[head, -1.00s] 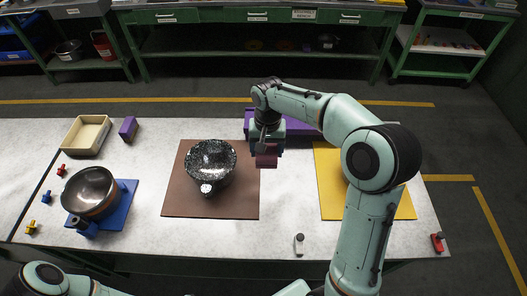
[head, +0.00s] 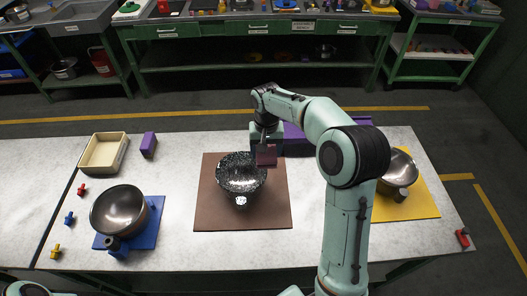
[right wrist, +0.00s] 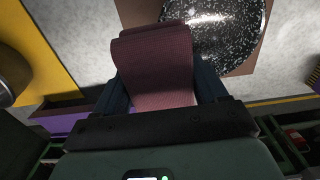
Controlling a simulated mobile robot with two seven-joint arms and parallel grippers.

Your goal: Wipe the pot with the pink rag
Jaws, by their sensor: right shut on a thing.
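The black speckled pot (head: 240,180) stands on a brown mat (head: 215,217) in the middle of the table, its handle towards the front. My right gripper (head: 266,146) is shut on the dull pink rag (head: 266,157), which hangs at the pot's right back rim. In the right wrist view the rag (right wrist: 155,65) sticks out between the fingers and overlaps the edge of the pot (right wrist: 225,35). I cannot tell whether the rag touches the pot. My left gripper is out of view.
A steel pot (head: 118,208) stands on a blue mat (head: 152,235) at left, another (head: 402,168) on a yellow mat (head: 425,205) at right. A beige tray (head: 103,153) and purple block (head: 149,145) stand at back left. A purple object (head: 298,143) lies behind my gripper.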

